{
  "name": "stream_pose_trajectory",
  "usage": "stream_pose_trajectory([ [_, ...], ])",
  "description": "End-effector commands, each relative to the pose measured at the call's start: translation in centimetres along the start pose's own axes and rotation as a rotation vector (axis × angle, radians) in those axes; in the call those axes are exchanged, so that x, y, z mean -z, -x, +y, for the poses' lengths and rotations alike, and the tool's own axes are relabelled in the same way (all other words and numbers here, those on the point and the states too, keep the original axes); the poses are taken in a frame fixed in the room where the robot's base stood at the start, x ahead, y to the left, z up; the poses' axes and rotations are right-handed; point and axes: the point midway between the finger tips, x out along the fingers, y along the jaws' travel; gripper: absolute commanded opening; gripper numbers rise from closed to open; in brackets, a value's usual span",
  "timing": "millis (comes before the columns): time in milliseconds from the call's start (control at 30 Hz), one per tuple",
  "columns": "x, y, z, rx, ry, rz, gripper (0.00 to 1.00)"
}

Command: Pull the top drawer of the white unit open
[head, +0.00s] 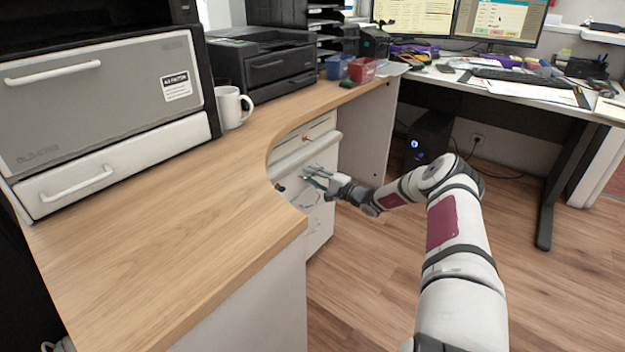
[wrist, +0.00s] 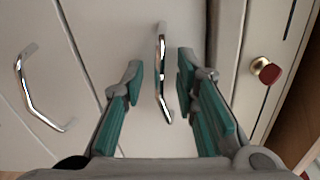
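The white unit (head: 318,220) stands under the wooden counter, its front partly hidden by the counter edge and my gripper (head: 316,178). In the wrist view two shiny metal bar handles show on its pale front. One handle (wrist: 162,75) lies between the fingers of my gripper (wrist: 159,68). The other handle (wrist: 40,90) is to the left, past a seam. My gripper is open, with teal pads on both sides of the nearer handle and a visible gap to each. The panel carrying this handle looks flush with its neighbour; I cannot tell its exact depth.
A pale ledge (head: 308,153) juts out just above my gripper. The wooden counter (head: 190,215) curves close by on the left. The floor (head: 365,285) in front is clear.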

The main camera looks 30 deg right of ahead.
Motion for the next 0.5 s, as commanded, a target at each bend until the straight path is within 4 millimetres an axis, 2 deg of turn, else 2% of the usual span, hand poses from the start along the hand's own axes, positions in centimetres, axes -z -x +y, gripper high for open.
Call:
stream_pose_trajectory([
  [300,0.04,-0.22,-0.06,0.0,0.0,0.001,0.27],
  [400,0.03,-0.21,-0.05,0.0,0.0,0.001,0.05],
  [433,0.03,-0.21,-0.05,0.0,0.0,0.001,0.0],
  [500,0.03,-0.21,-0.04,0.0,0.0,0.001,0.0],
])
